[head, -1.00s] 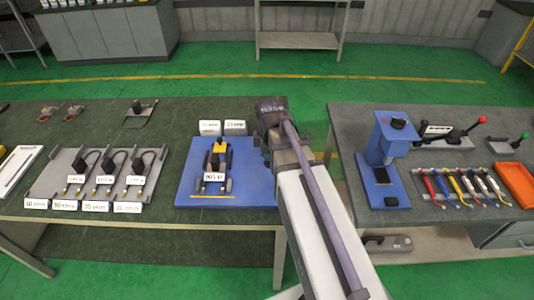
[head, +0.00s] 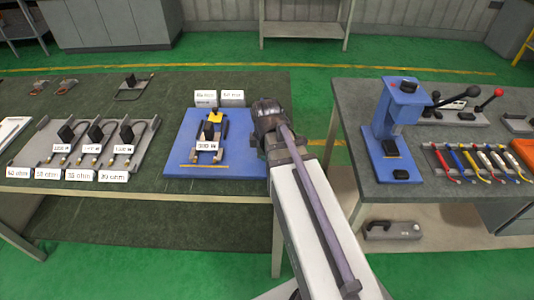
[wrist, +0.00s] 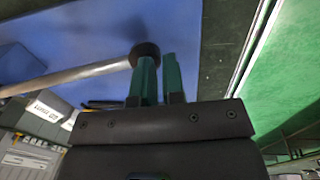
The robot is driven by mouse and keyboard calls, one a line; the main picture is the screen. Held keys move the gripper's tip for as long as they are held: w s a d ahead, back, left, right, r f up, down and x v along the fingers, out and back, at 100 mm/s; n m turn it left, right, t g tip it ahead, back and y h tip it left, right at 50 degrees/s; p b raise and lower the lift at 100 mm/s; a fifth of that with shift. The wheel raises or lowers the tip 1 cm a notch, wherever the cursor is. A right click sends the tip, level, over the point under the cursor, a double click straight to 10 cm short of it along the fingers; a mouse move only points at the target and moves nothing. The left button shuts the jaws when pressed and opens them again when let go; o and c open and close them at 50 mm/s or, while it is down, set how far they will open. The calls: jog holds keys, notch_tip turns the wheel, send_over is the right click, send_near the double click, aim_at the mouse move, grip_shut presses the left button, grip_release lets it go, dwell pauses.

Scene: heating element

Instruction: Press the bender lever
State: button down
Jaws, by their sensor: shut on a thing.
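My gripper (wrist: 160,62) shows in the wrist view, with two teal fingers close together. It is shut at the black-ringed end of a pale metal rod, the bender lever (wrist: 90,76), which runs off to the left. Exactly how the fingers meet the lever is partly hidden. Behind it lies the blue base plate (wrist: 35,55), which also shows in the head view (head: 238,155) on the left table. A heating element (head: 208,134) with a white label lies on this plate. In the head view my arm's end is at the plate's right edge, hiding the fingers and lever.
Two white label blocks (head: 206,98) stand behind the plate. A grey rack (head: 148,147) with several elements is to its left. Across a gap, the right table (head: 352,98) carries a blue press (head: 397,115), knobbed levers (head: 474,92) and several coloured tools.

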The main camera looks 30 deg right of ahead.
jog(key=shift+s+f, duration=0.25)
jog(key=shift+f, duration=0.2)
jog(key=shift+w+r+p, duration=0.1)
jog(key=shift+r+p, duration=0.35)
jog(key=shift+r, duration=0.05)
notch_tip(320, 180, up, 10)
jog(key=s+p, duration=0.1)
jog(key=p, duration=0.9)
jog(key=shift+s+a+r+p, duration=0.15)
jog(key=shift+a+r+p, duration=0.05)
jog(key=shift+a+p, duration=0.2)
